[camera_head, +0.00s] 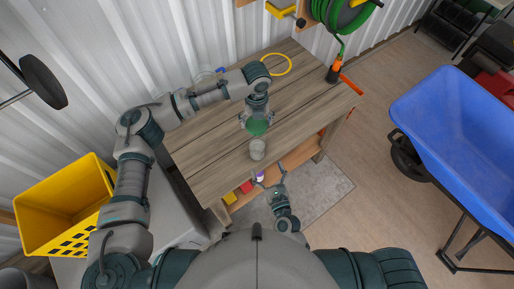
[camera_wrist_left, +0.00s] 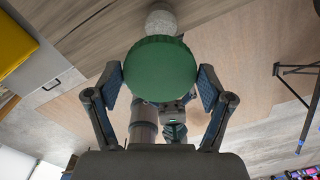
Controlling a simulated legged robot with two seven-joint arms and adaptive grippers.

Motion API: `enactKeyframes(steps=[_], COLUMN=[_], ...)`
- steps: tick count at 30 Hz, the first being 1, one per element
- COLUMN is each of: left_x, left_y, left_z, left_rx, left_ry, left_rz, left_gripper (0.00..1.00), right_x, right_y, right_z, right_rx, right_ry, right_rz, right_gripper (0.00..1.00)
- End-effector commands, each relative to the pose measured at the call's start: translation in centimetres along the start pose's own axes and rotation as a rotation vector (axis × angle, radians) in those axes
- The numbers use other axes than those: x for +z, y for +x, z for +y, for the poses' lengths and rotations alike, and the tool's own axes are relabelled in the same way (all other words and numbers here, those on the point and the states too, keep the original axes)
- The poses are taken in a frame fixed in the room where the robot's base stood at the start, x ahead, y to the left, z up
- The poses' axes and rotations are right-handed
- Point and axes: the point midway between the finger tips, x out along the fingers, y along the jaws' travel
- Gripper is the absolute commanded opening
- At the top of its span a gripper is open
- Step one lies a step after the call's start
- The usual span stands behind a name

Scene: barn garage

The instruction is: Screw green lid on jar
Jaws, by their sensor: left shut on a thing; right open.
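The green lid (camera_head: 257,127) is in my left gripper (camera_head: 257,118), above the wooden table (camera_head: 215,160). In the left wrist view the round lid (camera_wrist_left: 160,70) sits between the two fingers of my left gripper (camera_wrist_left: 160,85), which are shut on its sides. The jar (camera_head: 257,149) is clear or greyish and stands on the table near its front edge, just below the lid in the head view. Its top part also shows behind the lid in the left wrist view (camera_wrist_left: 161,20). My right gripper (camera_head: 268,180) is open and empty, in front of the table edge near the jar.
A yellow ring (camera_head: 277,64) lies at the back of the table, and an orange-and-black tool (camera_head: 336,72) is at its back right corner. A shelf (camera_head: 290,158) with small items is under the table. A yellow crate (camera_head: 62,205) stands left, a blue wheelbarrow (camera_head: 455,130) right.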

Motion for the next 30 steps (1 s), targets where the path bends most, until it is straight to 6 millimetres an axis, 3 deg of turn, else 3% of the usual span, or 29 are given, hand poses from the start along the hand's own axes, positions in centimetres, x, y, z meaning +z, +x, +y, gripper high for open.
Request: enactKeyframes(steps=[7, 21, 30], left_x=[0.0, -0.1, -0.1], left_y=[0.0, 0.0, 0.0], left_z=[-0.1, -0.1, -0.1], left_rx=[0.001, 0.001, 0.001], left_ry=[0.0, -0.002, -0.002], left_rz=[0.0, 0.0, -0.001], left_gripper=[0.67, 0.67, 0.67], right_x=[0.0, 0.0, -0.1], right_y=[1.7, 10.1, 11.9], right_z=[-0.2, -0.1, -0.1], right_rx=[-0.002, 0.0, 0.0], right_ry=[-0.002, -0.004, -0.003], right_rz=[-0.002, -0.001, 0.0], right_gripper=[0.93, 0.93, 0.93])
